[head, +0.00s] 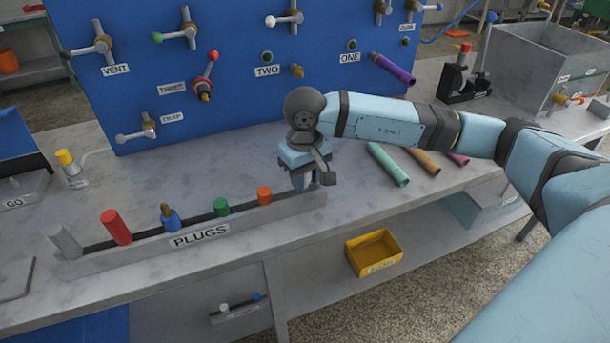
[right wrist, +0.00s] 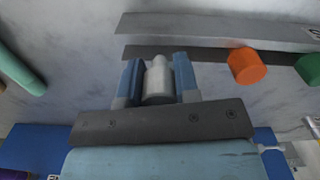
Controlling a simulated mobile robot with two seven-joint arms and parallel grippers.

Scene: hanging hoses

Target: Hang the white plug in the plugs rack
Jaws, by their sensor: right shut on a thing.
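The plugs rack (head: 150,253) is a long grey rail with a dark slot and a PLUGS label, on the bench front. A red plug (head: 116,227), a blue plug (head: 171,220), a green plug (head: 221,207) and an orange plug (head: 264,196) stand in it. My right gripper (head: 306,182) is at the rack's right end. In the right wrist view its blue fingers are shut on the white plug (right wrist: 157,84), whose narrow end points toward the rack (right wrist: 215,31). I cannot tell whether the plug touches the rack. In the head view the plug is mostly hidden. My left gripper is not in view.
Green (head: 388,164), brown (head: 423,161) and pink tubes lie on the bench right of my gripper. A blue panel (head: 240,80) with valves stands behind. A yellow bin (head: 374,253) is on the lower shelf.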

